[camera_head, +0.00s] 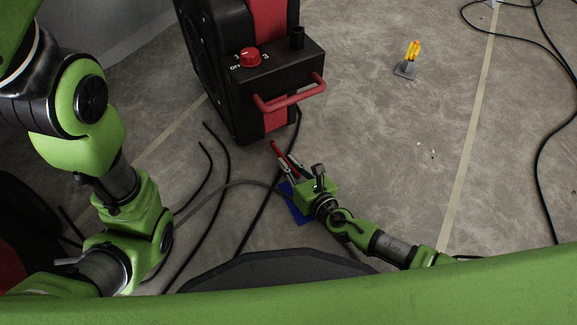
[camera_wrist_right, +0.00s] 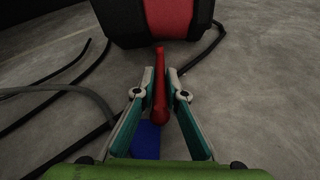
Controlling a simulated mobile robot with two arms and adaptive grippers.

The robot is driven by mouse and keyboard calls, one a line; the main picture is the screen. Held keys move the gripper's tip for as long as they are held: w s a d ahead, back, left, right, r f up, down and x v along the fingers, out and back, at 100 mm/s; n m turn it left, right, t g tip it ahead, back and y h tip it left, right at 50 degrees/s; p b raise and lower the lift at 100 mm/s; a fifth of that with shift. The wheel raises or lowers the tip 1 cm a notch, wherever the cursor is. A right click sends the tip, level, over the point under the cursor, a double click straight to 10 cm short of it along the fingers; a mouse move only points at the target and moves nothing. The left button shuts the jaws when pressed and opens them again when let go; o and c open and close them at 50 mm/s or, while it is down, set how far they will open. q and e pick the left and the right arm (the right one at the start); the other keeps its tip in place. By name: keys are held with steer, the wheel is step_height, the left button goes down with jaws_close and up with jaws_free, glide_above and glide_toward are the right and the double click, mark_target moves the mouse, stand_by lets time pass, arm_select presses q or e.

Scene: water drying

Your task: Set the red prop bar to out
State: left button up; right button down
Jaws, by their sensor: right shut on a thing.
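The red prop bar (camera_head: 276,148) is a thin red rod at the foot of the black and red machine (camera_head: 270,50). In the right wrist view the bar (camera_wrist_right: 159,85) runs up the middle toward the machine's base. My right gripper (camera_head: 287,162) is shut on the bar; its two fingers (camera_wrist_right: 160,88) stand on either side of it. Whether the bar's far end touches the machine is hard to tell. The bar's near end is partly hidden by the gripper in the head view. My left arm shows at the left, but its gripper is out of view.
The machine has a red knob (camera_head: 250,57) and a red handle (camera_head: 290,96). A blue piece (camera_head: 296,207) lies under my right gripper. Black cables (camera_head: 205,180) cross the floor at left. A small grey stand with yellow-orange pieces (camera_head: 411,60) is at right; floor around it is mostly clear.

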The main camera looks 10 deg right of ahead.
mark_target(300, 177)
steer(key=c, duration=2)
jaws_free()
steer(key=shift+c, duration=0.2)
steer(key=shift+s+d, duration=0.1)
steer(key=shift+s, duration=0.05)
steer(key=v, duration=1.1)
steer(key=shift+s+d+r, duration=0.15)
steer(key=shift+s, duration=0.2)
